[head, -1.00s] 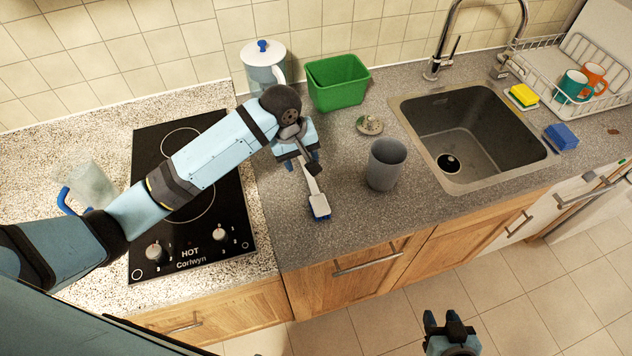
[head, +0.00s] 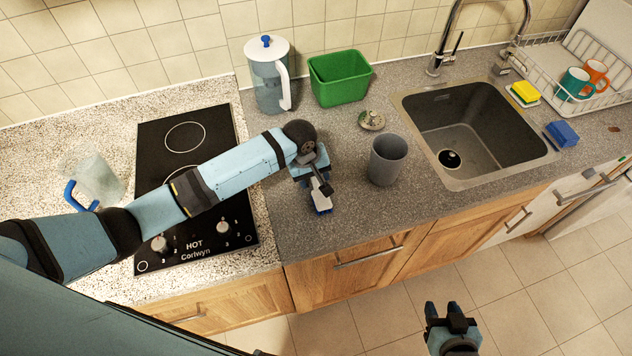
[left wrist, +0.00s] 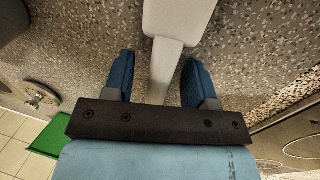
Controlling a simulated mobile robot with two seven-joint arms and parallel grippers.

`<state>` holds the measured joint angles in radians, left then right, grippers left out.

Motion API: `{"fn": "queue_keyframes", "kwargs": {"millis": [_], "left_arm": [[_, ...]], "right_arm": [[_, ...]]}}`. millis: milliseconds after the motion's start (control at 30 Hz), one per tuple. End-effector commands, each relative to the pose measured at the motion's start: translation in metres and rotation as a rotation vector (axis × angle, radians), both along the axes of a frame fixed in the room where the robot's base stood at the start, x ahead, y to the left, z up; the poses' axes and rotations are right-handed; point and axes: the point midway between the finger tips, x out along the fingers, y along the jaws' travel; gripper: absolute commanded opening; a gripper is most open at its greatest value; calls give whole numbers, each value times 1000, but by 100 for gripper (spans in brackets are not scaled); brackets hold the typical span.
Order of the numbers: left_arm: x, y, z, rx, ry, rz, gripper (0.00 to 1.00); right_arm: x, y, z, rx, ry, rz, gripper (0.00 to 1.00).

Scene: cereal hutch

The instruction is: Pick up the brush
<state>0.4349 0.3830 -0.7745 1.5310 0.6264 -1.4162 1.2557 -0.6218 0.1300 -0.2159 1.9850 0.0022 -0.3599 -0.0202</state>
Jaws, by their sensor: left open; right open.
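The brush (head: 321,205) lies on the grey speckled counter near its front edge, in the middle of the head view. It has a white head with blue at its edge. In the left wrist view its white head (left wrist: 180,17) is at the top and its pale handle (left wrist: 163,72) runs down between my fingers. My left gripper (head: 318,190) is open over the brush, with its blue fingers (left wrist: 158,78) on either side of the handle. I cannot tell whether they touch it. My right gripper (head: 450,312) is open and empty above the floor.
A grey cup (head: 387,160) stands just right of the brush. A green bin (head: 340,80), a lidded pitcher (head: 268,80) and a small round item (head: 371,120) are behind. The sink (head: 470,130) is to the right, the black hob (head: 190,150) to the left.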

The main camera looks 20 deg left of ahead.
Motion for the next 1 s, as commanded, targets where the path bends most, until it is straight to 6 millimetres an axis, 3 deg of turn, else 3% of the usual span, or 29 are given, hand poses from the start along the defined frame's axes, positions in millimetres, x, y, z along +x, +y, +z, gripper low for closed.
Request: {"fn": "queue_keyframes", "kwargs": {"millis": [67, 300, 767, 867, 1000], "left_arm": [[0, 0, 0, 0, 0, 0, 52], [0, 0, 0, 0, 0, 0, 0], [1, 0, 11, -1, -2, 1, 0], [1, 0, 26, -2, -4, 1, 0], [1, 0, 61, -4, -5, -1, 0]], "right_arm": [[-1, 0, -1, 1, 1, -1, 43], [-2, 0, -2, 0, 4, -1, 43], [-2, 0, -3, 1, 4, -1, 43], [-2, 0, -4, 1, 4, -1, 43], [-2, 0, -8, 1, 4, 0, 43]]}}
